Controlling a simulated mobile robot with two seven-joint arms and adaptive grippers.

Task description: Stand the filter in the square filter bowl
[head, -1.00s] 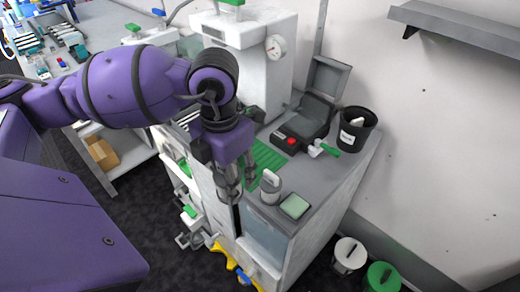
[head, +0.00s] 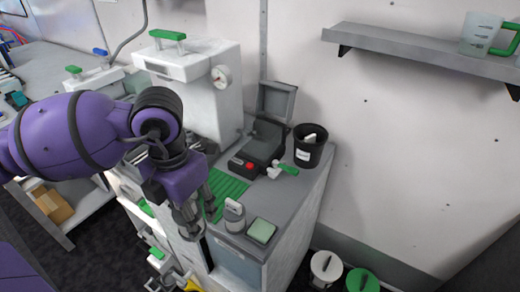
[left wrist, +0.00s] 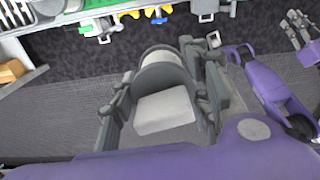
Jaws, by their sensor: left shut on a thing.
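My left gripper (head: 192,226) hangs at the near left edge of the grey counter. In the left wrist view its jaws (left wrist: 162,80) are shut on a rounded grey and off-white thing (left wrist: 163,60), which I take as the filter. In the head view the fingers mostly hide it. A small square piece with a dark rim and a pale green top (head: 261,231) sits at the counter's near edge, right of the gripper. It may be the square filter bowl. A grey round canister with a white label (head: 234,216) stands between them. My right gripper (left wrist: 301,28) looks open and empty.
A green ribbed mat (head: 222,190) lies behind the canister. A black device with a red button (head: 255,155) and raised lid, and a dark bin (head: 311,146), stand farther back. A white machine with a gauge (head: 195,90) rises behind. Two lidded bins (head: 326,268) stand on the floor.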

